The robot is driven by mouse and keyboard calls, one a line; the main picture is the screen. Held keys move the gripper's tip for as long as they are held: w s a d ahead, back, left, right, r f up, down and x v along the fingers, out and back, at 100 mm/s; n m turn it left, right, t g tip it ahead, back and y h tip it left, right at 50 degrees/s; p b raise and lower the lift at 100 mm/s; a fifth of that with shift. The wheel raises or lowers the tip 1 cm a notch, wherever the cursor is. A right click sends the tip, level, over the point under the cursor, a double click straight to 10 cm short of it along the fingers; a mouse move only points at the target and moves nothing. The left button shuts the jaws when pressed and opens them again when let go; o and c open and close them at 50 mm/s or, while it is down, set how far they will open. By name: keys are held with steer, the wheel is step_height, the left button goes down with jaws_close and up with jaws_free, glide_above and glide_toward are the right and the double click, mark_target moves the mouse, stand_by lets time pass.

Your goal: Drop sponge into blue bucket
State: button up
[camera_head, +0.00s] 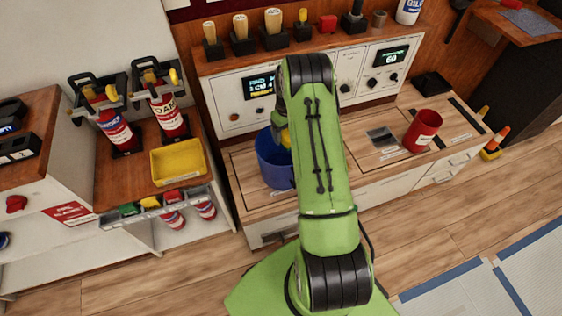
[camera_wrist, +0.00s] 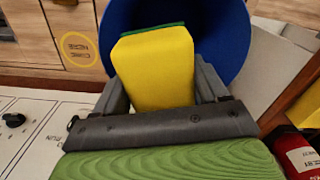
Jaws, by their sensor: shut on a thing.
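The blue bucket (camera_head: 272,164) stands on the wooden counter, left of my green arm, which hides its right part. In the wrist view the bucket (camera_wrist: 236,40) opens just beyond my fingers. My gripper (camera_wrist: 165,88) is shut on the sponge (camera_wrist: 156,68), a yellow block with a dark green far edge. The sponge lies in front of the bucket's opening in the wrist view; how deep it reaches inside I cannot tell. In the head view a bit of yellow (camera_head: 285,137) shows at the bucket's rim beside my arm; my fingers are hidden there.
A red cup (camera_head: 422,131) stands on the counter to the right. A yellow tray (camera_head: 178,163) and red extinguishers (camera_head: 116,130) are on the left bench. A control panel (camera_head: 367,75) with brushes on top rises behind the bucket.

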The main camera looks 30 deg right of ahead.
step_height(320, 180, down, 3)
steer(key=shift+f+b, duration=0.1)
steer(key=shift+b, duration=0.55)
steer(key=o, duration=1.1)
step_height(320, 180, up, 16)
steer(key=p, duration=0.5)
steer(key=s+a+r+t+p, duration=0.1)
steer(key=s+a+r+p, duration=0.15)
steer(key=a+r, duration=0.4)
steer(key=s+a+r+t+p, duration=0.1)
steer(key=s+a+r, duration=0.25)
steer(key=r, duration=0.65)
steer(key=s+a+r+t+p, duration=0.15)
steer(key=s+a+r, duration=0.25)
steer(key=r, duration=0.4)
steer(key=s+a+r+p, duration=0.1)
steer(key=s+a+r, duration=0.1)
steer(key=s, duration=0.4)
steer(key=s+a+r+t+p, duration=0.1)
steer(key=s+a+r+p, duration=0.1)
steer(key=s, duration=0.3)
steer(key=s+a+r+t+p, duration=0.1)
steer(key=s+a+r, duration=0.1)
steer(key=s+a, duration=0.2)
steer(key=shift+s+a+r+p, duration=0.1)
steer(key=shift+s+p, duration=0.2)
steer(key=shift+s, duration=1.05)
